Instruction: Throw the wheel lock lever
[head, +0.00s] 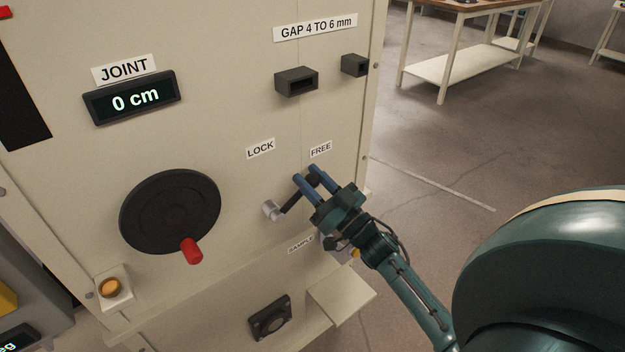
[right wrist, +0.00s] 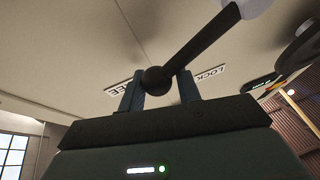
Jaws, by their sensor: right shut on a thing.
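The wheel lock lever (head: 290,204) is a black bar on a silver pivot (head: 271,210) on the cream panel. It slants up and right from the pivot, its knob end below the FREE label (head: 320,149). The LOCK label (head: 260,149) is above and left of the pivot. My right gripper (head: 306,179) is shut on the lever's knob end, its blue fingers on either side. The right wrist view shows the black round knob (right wrist: 158,80) between the fingers. The fingers partly hide the knob in the head view. My left gripper is not in view.
A black handwheel (head: 170,212) with a red handle (head: 191,250) is left of the lever. Below right, a cream shelf (head: 342,293) juts out near a SAMPLE label (head: 300,244). Open floor lies right of the panel.

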